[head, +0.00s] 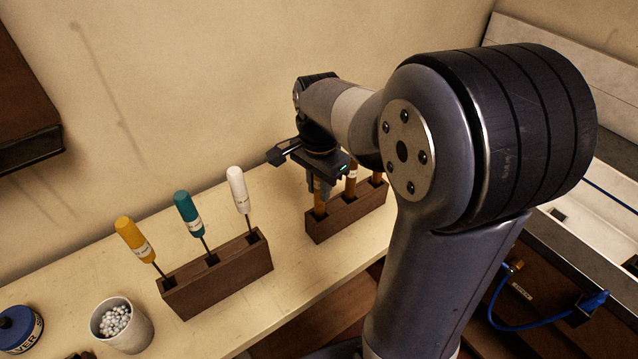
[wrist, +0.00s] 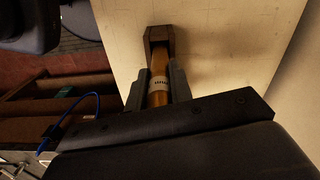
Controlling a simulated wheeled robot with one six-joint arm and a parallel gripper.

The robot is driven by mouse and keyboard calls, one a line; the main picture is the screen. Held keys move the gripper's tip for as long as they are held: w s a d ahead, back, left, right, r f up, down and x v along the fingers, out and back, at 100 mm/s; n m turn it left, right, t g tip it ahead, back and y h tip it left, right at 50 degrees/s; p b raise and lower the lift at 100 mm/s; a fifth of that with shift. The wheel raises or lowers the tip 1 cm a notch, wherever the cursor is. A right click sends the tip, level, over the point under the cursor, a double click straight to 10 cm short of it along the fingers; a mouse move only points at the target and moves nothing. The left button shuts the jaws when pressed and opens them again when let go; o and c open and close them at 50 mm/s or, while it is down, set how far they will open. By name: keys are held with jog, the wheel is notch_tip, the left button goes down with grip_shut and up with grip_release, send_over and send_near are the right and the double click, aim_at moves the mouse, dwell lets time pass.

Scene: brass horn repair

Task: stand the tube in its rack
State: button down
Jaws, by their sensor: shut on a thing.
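My gripper (head: 317,188) is shut on an amber-brown tube (head: 320,202) with a pale label. The tube stands about upright at the left end of its dark wooden rack (head: 346,219). In the wrist view the tube (wrist: 158,97) lies between the two fingers (wrist: 159,72), and its far end meets the rack (wrist: 158,36). Its lower end looks to be in the leftmost slot, but I cannot tell how deep. Two similar tubes stand in the rack to the right, one (head: 351,181) in the middle and one (head: 377,179) partly hidden by my arm.
A second wooden block (head: 218,279) to the left holds yellow, teal and white handled tools. A cup of white beads (head: 122,325) and a blue tin (head: 18,328) stand at the front left. The bench top (head: 285,225) between the blocks is clear. A wall rises behind.

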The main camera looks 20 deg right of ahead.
jog(key=shift+f+b, duration=0.55)
jog(key=shift+f, duration=0.35)
jog(key=c, duration=1.2)
grip_release()
jog(key=shift+r, duration=0.1)
notch_tip(320, 180, up, 11)
jog(key=shift+f, duration=0.15)
jog(key=shift+f, duration=0.1)
notch_tip(320, 180, down, 9)
jog(key=shift+f+p, duration=0.2)
jog(key=shift+p, duration=0.25)
